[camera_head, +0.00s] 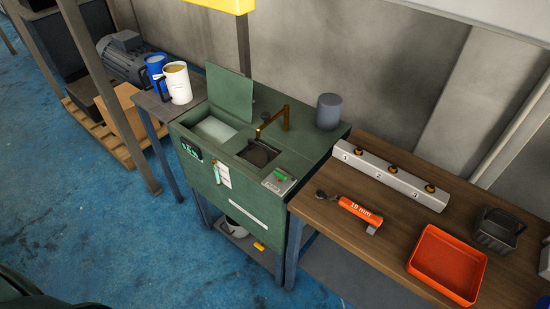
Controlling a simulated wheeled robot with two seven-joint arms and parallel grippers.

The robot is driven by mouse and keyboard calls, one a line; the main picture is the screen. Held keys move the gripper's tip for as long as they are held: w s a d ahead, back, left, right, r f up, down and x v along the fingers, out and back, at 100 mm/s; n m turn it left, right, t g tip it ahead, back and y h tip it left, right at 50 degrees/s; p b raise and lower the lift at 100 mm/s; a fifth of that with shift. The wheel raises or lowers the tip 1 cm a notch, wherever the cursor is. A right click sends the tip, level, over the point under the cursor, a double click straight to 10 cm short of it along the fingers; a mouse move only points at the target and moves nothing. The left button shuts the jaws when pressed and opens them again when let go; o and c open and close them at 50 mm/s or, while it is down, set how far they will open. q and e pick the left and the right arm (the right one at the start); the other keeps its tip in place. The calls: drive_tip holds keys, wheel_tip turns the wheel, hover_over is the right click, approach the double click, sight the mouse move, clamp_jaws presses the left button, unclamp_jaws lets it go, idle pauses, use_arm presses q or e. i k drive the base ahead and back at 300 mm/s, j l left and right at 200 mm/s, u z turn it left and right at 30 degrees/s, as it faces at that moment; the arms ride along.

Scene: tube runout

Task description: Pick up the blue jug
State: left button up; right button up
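The blue jug (155,66) stands upright on the small side table (148,101) at the upper left. A white jug (177,83) stands close in front of it and to its right, and hides part of it. The blue jug's handle side is only partly visible. Neither of my grippers shows in the head view. A dark shape of my own body shows at the lower left corner, well away from the jugs.
A green machine (245,155) with a raised lid (229,97) and a brass spout (272,119) adjoins the side table. A post (108,95) stands left of the table. A wooden workbench (400,215) holds an orange tray (447,265). Blue floor is open at front left.

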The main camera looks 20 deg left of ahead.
sight(154, 63)
drive_tip(key=j+u, duration=0.25)
drive_tip(key=j, duration=1.95)
